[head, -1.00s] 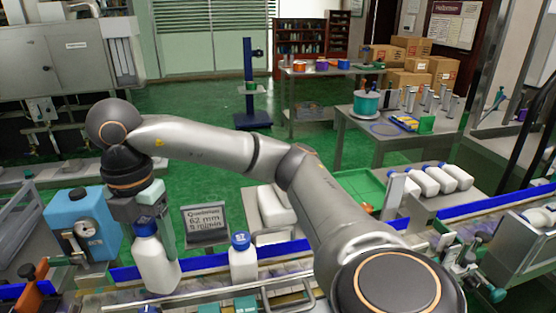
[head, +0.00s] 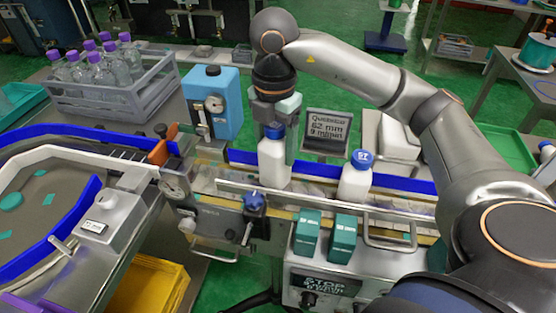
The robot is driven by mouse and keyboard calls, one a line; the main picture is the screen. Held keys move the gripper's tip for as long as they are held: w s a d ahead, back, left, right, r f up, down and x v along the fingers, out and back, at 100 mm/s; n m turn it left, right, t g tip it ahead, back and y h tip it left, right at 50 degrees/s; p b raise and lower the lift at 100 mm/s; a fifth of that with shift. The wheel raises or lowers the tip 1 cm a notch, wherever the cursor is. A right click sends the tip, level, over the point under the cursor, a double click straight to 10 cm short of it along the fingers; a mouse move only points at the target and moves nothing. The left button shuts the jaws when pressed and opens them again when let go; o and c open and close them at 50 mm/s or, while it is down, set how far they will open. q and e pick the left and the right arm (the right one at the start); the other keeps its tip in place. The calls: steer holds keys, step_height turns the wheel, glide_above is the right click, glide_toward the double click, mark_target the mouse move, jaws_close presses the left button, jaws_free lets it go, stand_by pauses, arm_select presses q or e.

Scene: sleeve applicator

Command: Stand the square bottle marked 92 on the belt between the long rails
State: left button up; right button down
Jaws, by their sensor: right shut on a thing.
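A white square bottle with a blue cap (head: 272,160) is upright in my right gripper (head: 275,118), which is shut around its top. Its lower end is behind the front long rail (head: 290,197), over the belt (head: 318,190). I cannot tell whether its base touches the belt. No number can be read on it; the gripper hides much of its cap. The blue back rail (head: 400,182) runs behind it. My left gripper is not in view.
A second white bottle (head: 354,182) with a marked blue cap stands on the belt to the right. Teal cartons (head: 307,232) stand in front. A sign (head: 327,130) stands behind the rail.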

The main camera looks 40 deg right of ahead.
mark_target(275, 161)
steer(key=shift+f, duration=0.3)
step_height(275, 161, down, 3)
steer(key=shift+f, duration=0.15)
steer(key=shift+f+b, duration=0.1)
steer(key=shift+b, duration=0.2)
jaws_free()
